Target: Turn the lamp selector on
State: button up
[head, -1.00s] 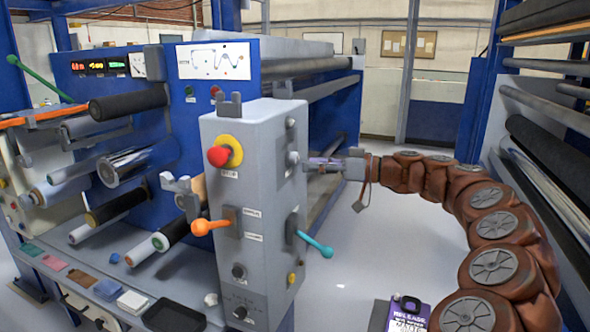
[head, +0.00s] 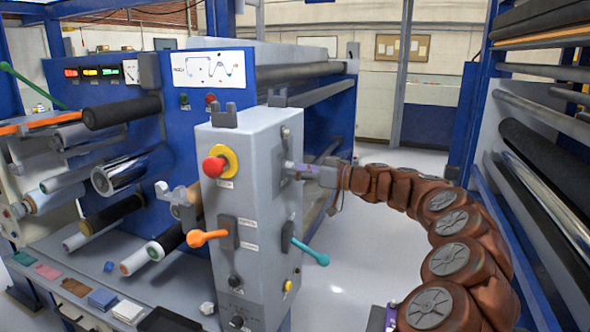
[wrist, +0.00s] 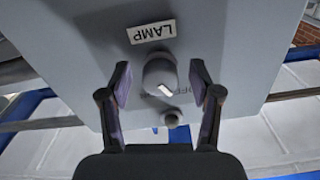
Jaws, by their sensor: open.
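The lamp selector (wrist: 160,74) is a round grey knob with a white pointer mark, on a grey panel face in the wrist view. A white label reading LAMP (wrist: 151,32) is above it in that view, and dark lettering that looks like OFF is partly visible beside it. My gripper (wrist: 159,82) is open, with one finger on each side of the knob and visible gaps to both. In the head view my gripper (head: 291,168) is at the right side face of the grey control box (head: 260,190). It hides the knob there.
The box also carries a red emergency button (head: 213,167), an orange lever (head: 207,237) and a teal lever (head: 311,252) below my gripper. A smaller round knob (wrist: 171,119) sits near the lamp selector. Rollers stand at right; open floor lies between.

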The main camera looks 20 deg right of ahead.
jog(key=c, duration=1.1)
jog(key=shift+c, duration=0.2)
jog(key=shift+m, duration=0.3)
jog(key=shift+s+a+r+m, duration=0.1)
jog(key=shift+r+m, duration=0.05)
jog(key=shift+m, duration=2.6)
jog(key=shift+r+m, duration=0.1)
jog(key=shift+m, duration=2.95)
